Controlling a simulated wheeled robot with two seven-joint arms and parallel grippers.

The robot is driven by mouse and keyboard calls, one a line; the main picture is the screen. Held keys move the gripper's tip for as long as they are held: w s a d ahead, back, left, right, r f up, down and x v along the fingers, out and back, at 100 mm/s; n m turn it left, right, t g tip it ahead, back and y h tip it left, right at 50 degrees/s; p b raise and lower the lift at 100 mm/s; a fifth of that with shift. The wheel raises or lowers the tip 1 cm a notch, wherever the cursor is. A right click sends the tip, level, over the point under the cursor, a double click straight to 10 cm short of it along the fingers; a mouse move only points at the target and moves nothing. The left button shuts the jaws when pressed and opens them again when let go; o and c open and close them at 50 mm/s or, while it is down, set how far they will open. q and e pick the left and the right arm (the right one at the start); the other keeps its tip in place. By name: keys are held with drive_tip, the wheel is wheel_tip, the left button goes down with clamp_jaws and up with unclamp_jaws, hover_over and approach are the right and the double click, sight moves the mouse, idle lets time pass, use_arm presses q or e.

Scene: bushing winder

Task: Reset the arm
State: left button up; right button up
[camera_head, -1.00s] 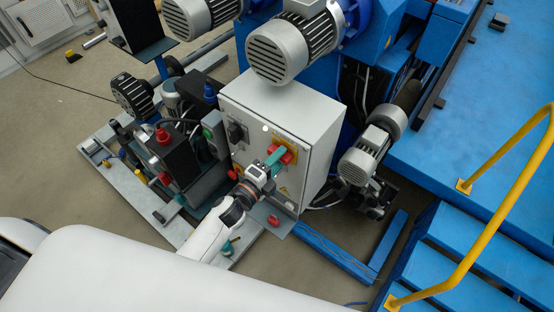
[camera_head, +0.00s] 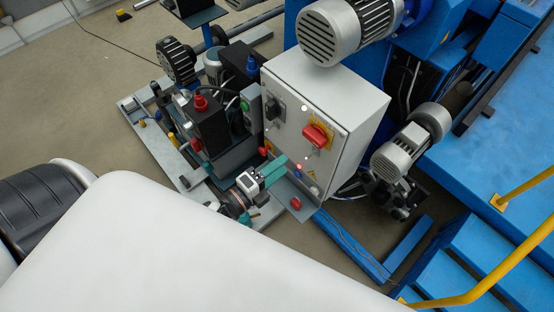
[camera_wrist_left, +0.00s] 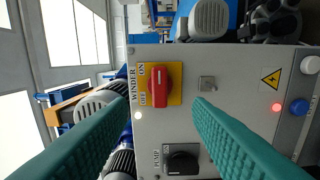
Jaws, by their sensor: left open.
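My left gripper (camera_head: 276,172) has teal fingers and is open and empty, in front of the lower left part of the grey control box (camera_head: 305,85). In the left wrist view the two fingers (camera_wrist_left: 161,112) stand apart, with the box panel beyond them. The red rotary switch (camera_head: 317,136) on its yellow plate is clear of the fingers. In the left wrist view this switch (camera_wrist_left: 160,86) is labelled WINDER, with its handle along the picture's vertical. A black PUMP switch (camera_wrist_left: 182,163) is below it there. My right gripper is not in view.
A grey motor (camera_head: 410,145) stands right of the box, and a larger one (camera_head: 330,30) is above it. Black devices with a red knob (camera_head: 201,103) are at left. Blue steps (camera_head: 490,250) with a yellow rail (camera_head: 500,265) are at lower right. Open floor lies at far left.

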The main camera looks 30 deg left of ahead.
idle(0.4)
use_arm(q)
drive_tip(key=s+a+f+n+g+y+p, duration=0.15)
drive_tip(key=f+n, duration=0.25)
drive_tip(key=f, duration=0.4)
drive_tip(key=s+a+f+n+g+y, duration=0.1)
drive_tip(key=s+f+n+g+y, duration=0.15)
drive_tip(key=f, duration=0.45)
drive_tip(key=s+a+f+n+g+y+p, duration=0.1)
drive_tip(key=s+f+n+g, duration=0.25)
drive_tip(key=f, duration=0.45)
drive_tip(key=s+f+n+g, duration=0.2)
drive_tip(key=s+f+n, duration=0.1)
drive_tip(key=s, duration=0.5)
drive_tip(key=s+a+f+n+g+p, duration=0.1)
drive_tip(key=s+f+n+g, duration=0.2)
drive_tip(key=s+f, duration=0.3)
drive_tip(key=s+f+n+g+y+p, duration=0.1)
drive_tip(key=s+f+n+g, duration=0.2)
drive_tip(key=s, duration=0.6)
wheel_tip(320, 180, down, 2)
drive_tip(key=shift+s+a+f+n, duration=0.2)
drive_tip(key=shift+s+f+n, duration=0.05)
drive_tip(key=shift+s+n, duration=0.15)
drive_tip(key=shift+w+g, duration=0.1)
drive_tip(key=shift+g, duration=0.15)
